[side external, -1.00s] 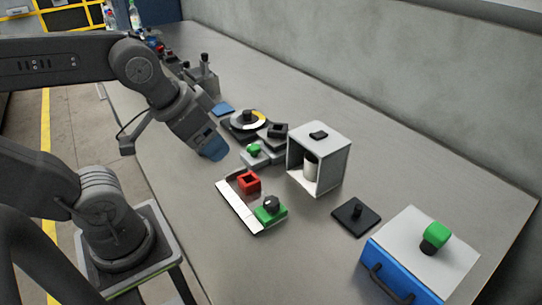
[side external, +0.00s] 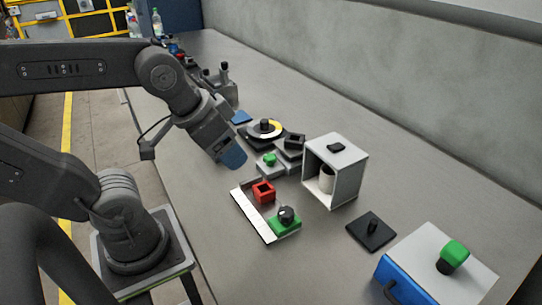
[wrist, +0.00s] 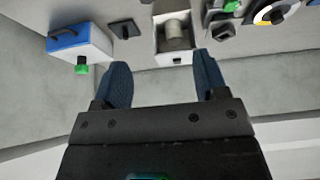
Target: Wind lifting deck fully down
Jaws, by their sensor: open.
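I cannot tell for certain which part is the lifting deck. Near my gripper (side external: 232,158) are a dark round turntable with a yellow and white ring (side external: 264,129), a dark square block (side external: 292,142) and a low grey block with a green knob (side external: 269,160). A green block with a black knob (side external: 286,217) sits at the near end of a white strip, beside a red square frame (side external: 263,191). My gripper has blue fingers, spread apart with nothing between them in the wrist view (wrist: 163,82). It hangs above the bench, left of these parts.
A white open-fronted box (side external: 350,178) holds a pale roll. Right of it are a black plate with a peg (side external: 371,232) and a white-topped box with a blue front and green knob (side external: 453,256). A wall (side external: 400,80) runs behind. Bare bench lies left of the white strip.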

